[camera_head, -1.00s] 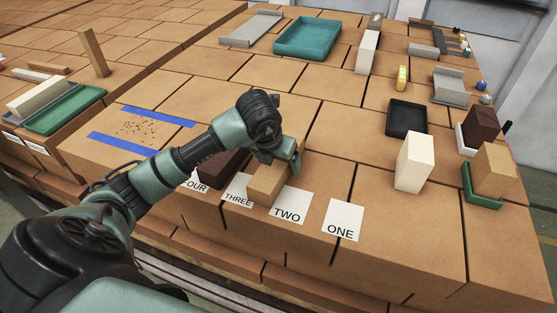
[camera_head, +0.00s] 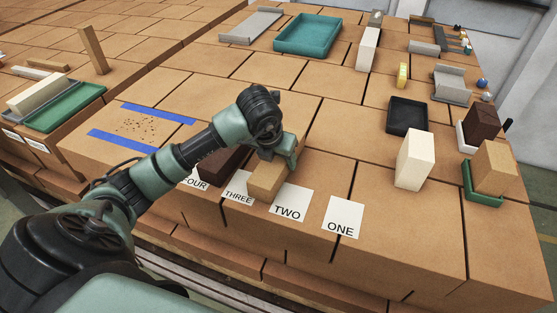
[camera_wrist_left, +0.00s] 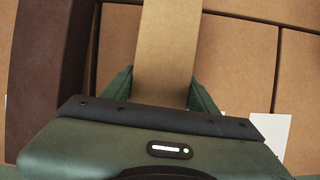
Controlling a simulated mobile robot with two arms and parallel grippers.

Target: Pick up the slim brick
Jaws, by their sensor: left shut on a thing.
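A slim tan brick (camera_head: 267,180) is between the fingers of my left gripper (camera_head: 281,161), just behind the cards marked THREE (camera_head: 239,187) and TWO (camera_head: 289,204). In the left wrist view the tan brick (camera_wrist_left: 166,50) runs up between the two green fingertips, and the left gripper (camera_wrist_left: 160,92) is shut on it. I cannot tell whether its underside touches the surface. A dark brown brick (camera_head: 218,162) is just left of it, partly hidden by my arm; it also shows in the left wrist view (camera_wrist_left: 45,70). My right gripper is not in view.
The card ONE (camera_head: 343,217) lies bare at the right. A cream block (camera_head: 414,160), a black tray (camera_head: 407,116) and a tan block (camera_head: 494,167) in a green tray stand further right. A teal tray (camera_head: 308,52) is at the back. Blue tape strips (camera_head: 122,144) lie left.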

